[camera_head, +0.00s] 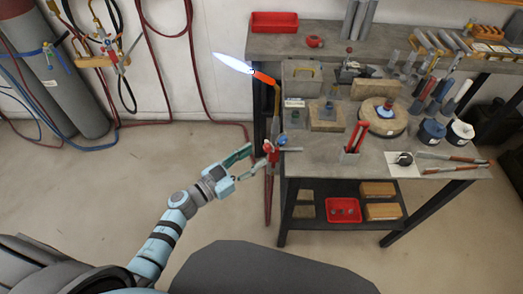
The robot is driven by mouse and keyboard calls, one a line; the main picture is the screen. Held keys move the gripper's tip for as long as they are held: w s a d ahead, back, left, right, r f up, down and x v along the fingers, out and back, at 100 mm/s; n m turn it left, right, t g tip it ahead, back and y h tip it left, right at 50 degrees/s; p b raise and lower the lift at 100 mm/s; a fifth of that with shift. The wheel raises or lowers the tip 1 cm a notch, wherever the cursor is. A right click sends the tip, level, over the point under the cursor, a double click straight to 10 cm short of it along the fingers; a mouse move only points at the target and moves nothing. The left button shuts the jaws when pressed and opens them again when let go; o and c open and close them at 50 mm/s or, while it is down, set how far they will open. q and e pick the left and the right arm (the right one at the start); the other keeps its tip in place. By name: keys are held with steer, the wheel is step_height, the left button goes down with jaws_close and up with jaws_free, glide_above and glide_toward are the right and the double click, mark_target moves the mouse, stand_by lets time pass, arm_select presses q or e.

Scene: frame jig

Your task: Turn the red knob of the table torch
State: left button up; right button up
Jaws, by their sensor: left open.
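The table torch (276,110) stands at the left edge of the workbench. Its orange nozzle (263,79) points up and left, with a bluish-white flame (232,63) at its tip. Low on the torch are small red and blue parts; the red knob (268,147) appears to be among them, though it is too small to make out clearly. My left gripper (252,162) is open and empty, just left of these parts, with its fingers pointing toward them. I cannot tell whether a finger touches the torch. My right gripper is not in view.
The workbench (325,165) holds a red-handled tool (355,137), a round wooden block (384,118), blue and white pots (431,132) and long tongs (455,160). A red tray (343,210) sits on the lower shelf. Gas cylinders (50,75) stand far left.

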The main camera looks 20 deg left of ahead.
mark_target(265, 149)
arm_select(q)
steer(key=x, duration=0.4)
steer(key=shift+f, duration=0.1)
jaws_close()
